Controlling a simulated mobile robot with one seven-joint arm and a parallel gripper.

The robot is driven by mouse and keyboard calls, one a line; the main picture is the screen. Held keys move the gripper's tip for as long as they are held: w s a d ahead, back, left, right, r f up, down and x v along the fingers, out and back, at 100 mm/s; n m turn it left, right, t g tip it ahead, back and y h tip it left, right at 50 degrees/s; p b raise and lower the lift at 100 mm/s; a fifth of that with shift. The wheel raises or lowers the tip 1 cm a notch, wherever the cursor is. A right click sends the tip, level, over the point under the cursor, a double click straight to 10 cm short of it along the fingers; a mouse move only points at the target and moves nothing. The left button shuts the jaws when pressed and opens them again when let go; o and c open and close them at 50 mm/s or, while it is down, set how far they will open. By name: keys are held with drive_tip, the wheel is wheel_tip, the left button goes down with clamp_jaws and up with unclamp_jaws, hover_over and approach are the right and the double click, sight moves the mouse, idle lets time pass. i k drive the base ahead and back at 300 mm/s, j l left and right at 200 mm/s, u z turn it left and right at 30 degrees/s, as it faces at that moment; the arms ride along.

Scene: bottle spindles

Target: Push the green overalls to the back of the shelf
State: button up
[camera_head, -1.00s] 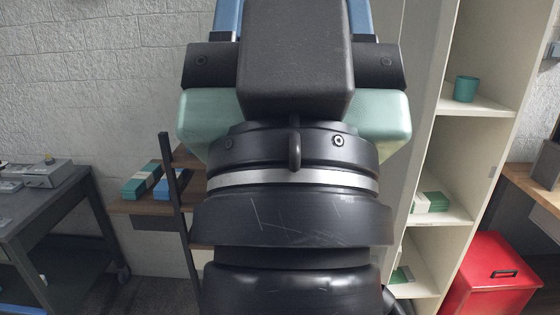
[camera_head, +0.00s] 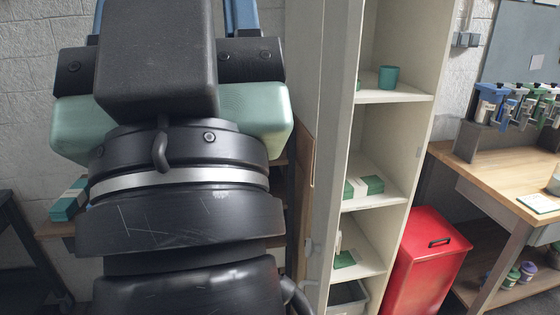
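Green folded cloth bundles with pale bands show in several places, and I cannot tell which are the overalls. One green bundle (camera_head: 363,187) lies on a middle shelf of the cream shelf unit (camera_head: 402,188). Another green piece (camera_head: 344,259) lies on the shelf below. A third green bundle (camera_head: 68,201) sits on a wooden rack at the left, partly behind my arm. My gripper (camera_head: 168,50) points up and away in the left half. Blue parts rise on both sides of it, but its fingertips are out of frame. It is apart from the shelf unit.
A green cup (camera_head: 388,77) stands on a higher shelf. A red bin (camera_head: 427,262) stands right of the unit. A wooden workbench (camera_head: 495,175) carries bottles and clamps at the right. A grey bin (camera_head: 347,299) sits at the unit's bottom. The unit's left side panel stands beside my arm.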

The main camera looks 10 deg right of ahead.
sight(362, 187)
drive_tip(key=l, duration=0.65)
drive_tip(key=i+l+u, duration=0.15)
drive_tip(key=l, duration=0.55)
drive_tip(key=i+l, duration=0.25)
drive_tip(key=i+l+u, duration=0.1)
drive_tip(key=l, duration=0.35)
drive_tip(key=i+l, duration=0.35)
drive_tip(key=i+l+u, duration=0.1)
drive_tip(key=l, duration=0.35)
drive_tip(key=i+l, duration=0.3)
